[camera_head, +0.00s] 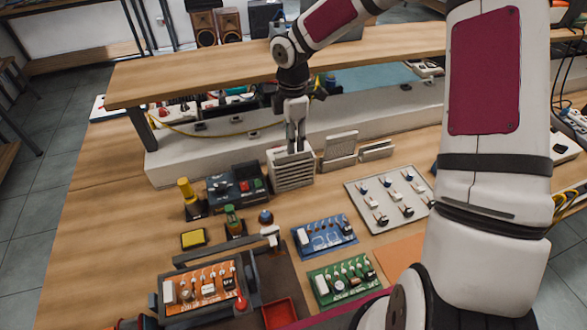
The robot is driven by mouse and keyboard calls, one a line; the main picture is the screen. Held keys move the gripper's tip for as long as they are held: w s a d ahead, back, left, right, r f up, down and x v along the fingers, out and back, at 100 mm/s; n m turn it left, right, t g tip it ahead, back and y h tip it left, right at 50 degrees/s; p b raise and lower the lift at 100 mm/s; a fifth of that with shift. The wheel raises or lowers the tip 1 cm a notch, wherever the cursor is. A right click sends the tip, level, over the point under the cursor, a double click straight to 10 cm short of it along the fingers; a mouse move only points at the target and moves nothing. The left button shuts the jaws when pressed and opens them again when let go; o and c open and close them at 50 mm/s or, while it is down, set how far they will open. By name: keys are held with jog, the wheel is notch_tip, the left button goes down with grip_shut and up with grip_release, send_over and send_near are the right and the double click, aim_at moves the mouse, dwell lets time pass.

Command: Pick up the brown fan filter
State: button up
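A beige-brown slatted box (292,175), which looks like the fan filter, stands upright on the workbench in front of the long pale ledge. My gripper (295,149) points straight down over it, with its fingertips at the box's top edge. The fingers are close together with a narrow gap. I cannot tell whether they grip the box or only overlap it in the view. Two similar grey-beige slatted pieces stand to its right, a taller one (340,148) and a lower one (376,151).
A dark control box (236,187) is close on the left. A wooden shelf (210,80) overhangs the back. A panel of switches (390,198) is at the right, and blue (324,236) and green (343,278) circuit boards lie in front.

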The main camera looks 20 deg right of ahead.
jog(key=shift+w+d+f+p, duration=0.15)
jog(key=shift+f+p, duration=0.35)
jog(key=shift+f, duration=2.2)
grip_shut()
